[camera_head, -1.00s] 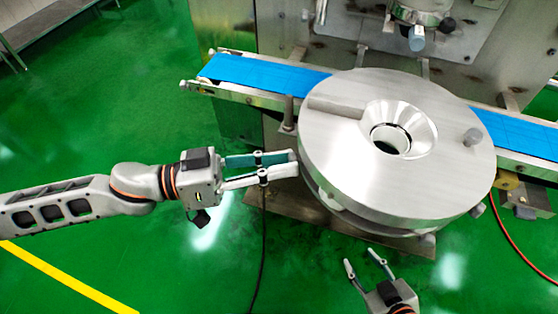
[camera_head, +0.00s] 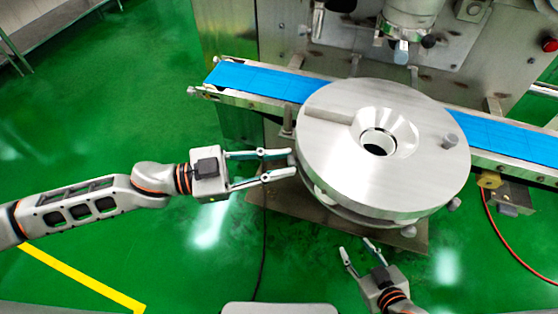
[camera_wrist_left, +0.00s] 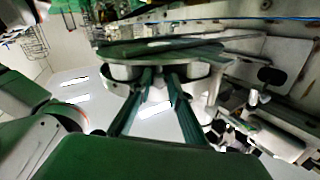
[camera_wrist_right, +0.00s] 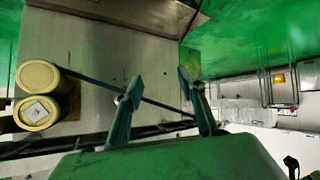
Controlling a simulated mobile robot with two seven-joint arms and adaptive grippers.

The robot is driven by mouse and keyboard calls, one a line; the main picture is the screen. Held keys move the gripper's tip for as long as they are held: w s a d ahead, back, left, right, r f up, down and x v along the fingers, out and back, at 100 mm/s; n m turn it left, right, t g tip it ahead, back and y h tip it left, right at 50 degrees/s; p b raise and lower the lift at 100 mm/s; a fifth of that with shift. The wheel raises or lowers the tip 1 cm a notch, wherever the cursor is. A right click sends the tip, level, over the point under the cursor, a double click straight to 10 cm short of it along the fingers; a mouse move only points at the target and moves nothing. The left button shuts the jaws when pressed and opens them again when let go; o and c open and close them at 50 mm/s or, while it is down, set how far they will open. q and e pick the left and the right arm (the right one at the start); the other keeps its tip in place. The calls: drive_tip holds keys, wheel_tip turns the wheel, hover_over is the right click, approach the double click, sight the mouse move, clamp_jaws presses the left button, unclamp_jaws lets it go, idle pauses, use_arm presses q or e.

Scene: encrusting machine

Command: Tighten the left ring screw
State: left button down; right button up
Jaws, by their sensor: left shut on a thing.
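The large round steel hopper disc (camera_head: 335,165) with a central funnel sits beside the blue belt in the head view. My left gripper (camera_head: 291,164) is at the disc's left edge, its fingers one on each side of a small part at the rim, which I take to be the left ring screw. The screw itself is mostly hidden by the fingertips and the disc. In the left wrist view the fingers (camera_wrist_left: 160,78) reach up to the underside of the disc. My right gripper (camera_head: 357,247) is open and empty, in front of and below the disc.
A blue conveyor belt (camera_head: 265,82) runs behind the disc on both sides.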

use_arm(q)
drive_tip(key=m+p, duration=0.1)
drive_tip(key=m, duration=0.2)
drive_tip(key=shift+w+r+m, duration=0.1)
drive_tip(key=shift+m, duration=0.3)
drive_tip(key=shift+m+p, duration=0.45)
drive_tip(key=shift+m, duration=0.55)
drive_tip(key=m, duration=1.1)
drive_tip(key=shift+m, duration=0.4)
drive_tip(key=m+b, duration=0.1)
drive_tip(key=m, duration=0.2)
drive_tip(key=m+b, duration=0.1)
drive_tip(key=m, duration=0.3)
drive_tip(key=shift+r+b, duration=0.1)
drive_tip(key=shift+b, duration=0.3)
drive_tip(key=shift+m+b, duration=0.3)
drive_tip(key=shift+m, duration=0.6)
drive_tip(key=shift+m+b, duration=0.5)
drive_tip(key=shift+m, duration=0.7)
drive_tip(key=shift+r+m, duration=0.1)
drive_tip(key=shift+m, duration=0.2)
use_arm(e)
drive_tip(key=shift+s+d+f, duration=0.1)
drive_tip(key=shift+s+f, duration=0.1)
drive_tip(key=shift+f, duration=0.4)
drive_tip(key=shift+s+d+f, duration=0.1)
drive_tip(key=shift+s+f, duration=0.05)
drive_tip(key=shift+f, duration=0.45)
drive_tip(key=shift+w+r, duration=0.15)
drive_tip(key=shift+r, duration=0.05)
